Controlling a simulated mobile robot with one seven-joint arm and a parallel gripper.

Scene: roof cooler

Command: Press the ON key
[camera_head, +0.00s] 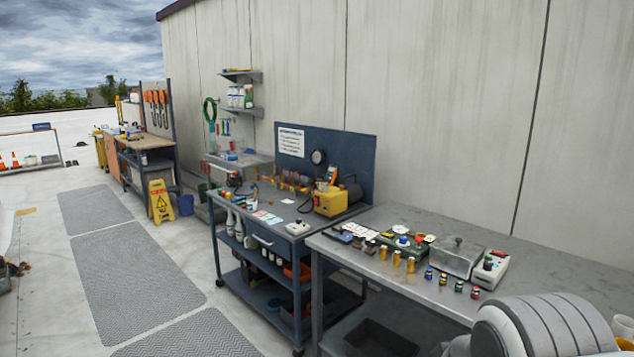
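No lettering reading ON is legible in this view, so I cannot tell which key is the ON key. A white and grey box (489,270) with a dark top panel and small red and green parts stands on the right metal table, beside a lidded metal box. A small white box (297,227) with a dark knob or button sits on the near end of the blue cart. My gripper is not in view; a large white rounded part at the lower right appears to be my own arm and covers the table's near right corner.
The grey metal table (345,262) holds a lidded metal box (456,257), brass cylinders (397,258) and several small coloured-top pieces. The blue cart (262,239) carries a yellow machine (330,203). A yellow floor sign (160,202) stands farther back. Grey mats (135,265) lie on open floor at left.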

